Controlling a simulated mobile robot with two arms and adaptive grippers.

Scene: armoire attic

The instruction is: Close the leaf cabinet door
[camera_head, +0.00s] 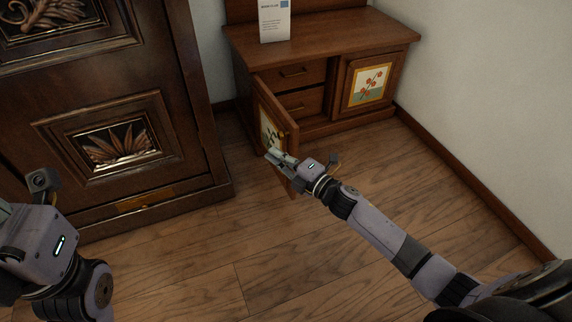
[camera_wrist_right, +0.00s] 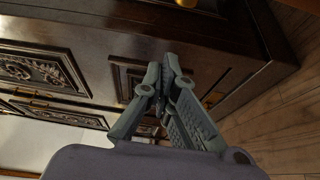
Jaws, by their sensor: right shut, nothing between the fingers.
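The leaf cabinet door (camera_head: 267,115) is the left door of the low brown cabinet (camera_head: 330,55). It stands swung open toward me, with drawers showing behind it. Its outer face bears a leaf picture and a small round knob (camera_head: 281,134). My right gripper (camera_head: 272,157) is shut and empty, in front of the lower part of that face. I cannot tell whether it touches the door. In the right wrist view its fingers (camera_wrist_right: 164,68) are together with nothing between them. My left gripper (camera_head: 6,212) is cut by the left edge, its fingertips hidden.
A large dark carved armoire (camera_head: 185,95) stands left of the cabinet, and its panels fill much of the right wrist view (camera_wrist_right: 95,50). The cabinet's right door (camera_head: 367,85) with red flowers is shut. A white card (camera_head: 274,22) stands on top. The wooden floor (camera_head: 220,270) is clear.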

